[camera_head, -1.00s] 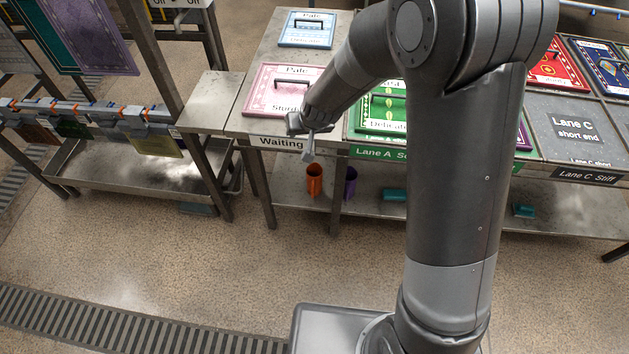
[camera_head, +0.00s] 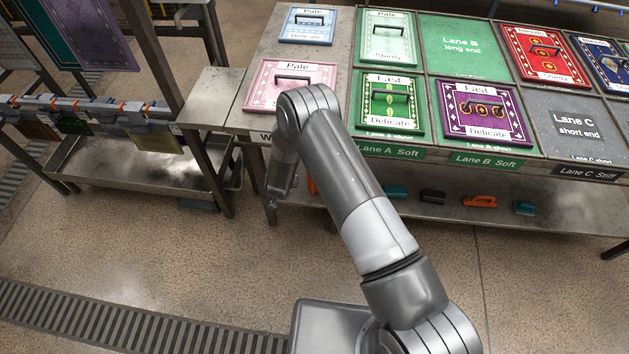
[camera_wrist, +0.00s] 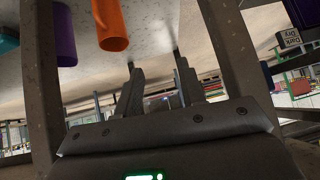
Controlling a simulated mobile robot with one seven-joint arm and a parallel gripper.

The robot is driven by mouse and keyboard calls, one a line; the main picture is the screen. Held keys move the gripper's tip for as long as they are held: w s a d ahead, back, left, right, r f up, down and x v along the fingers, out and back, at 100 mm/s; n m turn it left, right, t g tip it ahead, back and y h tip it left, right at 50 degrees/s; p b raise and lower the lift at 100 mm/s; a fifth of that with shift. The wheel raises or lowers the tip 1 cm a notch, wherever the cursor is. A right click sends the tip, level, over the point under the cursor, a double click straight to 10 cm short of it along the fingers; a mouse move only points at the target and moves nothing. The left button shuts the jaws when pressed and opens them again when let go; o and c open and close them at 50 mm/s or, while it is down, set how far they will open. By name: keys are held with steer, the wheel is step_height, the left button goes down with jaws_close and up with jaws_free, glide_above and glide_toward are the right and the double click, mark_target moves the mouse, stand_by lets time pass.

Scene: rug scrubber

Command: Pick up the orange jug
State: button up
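The orange jug (camera_wrist: 112,26) hangs into the top of the wrist view, which looks upside down, with its round end toward the camera. In the head view only an orange sliver of it (camera_head: 312,186) shows on the low shelf beside my arm, which hides the rest. My gripper (camera_wrist: 158,72) is open, with a clear gap between its two fingers and nothing in it. The jug is apart from the fingers, up and left of them in the wrist view. In the head view my gripper (camera_head: 274,192) hangs low at the shelf's left end.
A purple container (camera_wrist: 63,35) stands beside the jug. The low shelf (camera_head: 560,212) also bears an orange brush (camera_head: 480,201) and several small blocks. Table legs (camera_wrist: 43,90) flank the gripper in the wrist view. Open floor (camera_head: 200,265) lies in front.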

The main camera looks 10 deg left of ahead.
steer(key=d+f+m+t+h, duration=0.2)
steer(key=d+f, duration=0.2)
steer(key=f, duration=0.4)
steer(key=d+f+m+t+h, duration=0.1)
steer(key=d+f+t+h, duration=0.15)
steer(key=f, duration=0.55)
steer(key=shift+y, duration=0.25)
steer(key=shift+d+x, duration=0.2)
steer(key=shift+x, duration=1.45)
steer(key=shift+d+x, duration=0.2)
steer(key=shift+x, duration=1.45)
steer(key=shift+d+x, duration=0.15)
steer(key=shift+x, duration=1.5)
steer(key=shift+r, duration=0.15)
steer(key=shift+c, duration=0.3)
jaws_close()
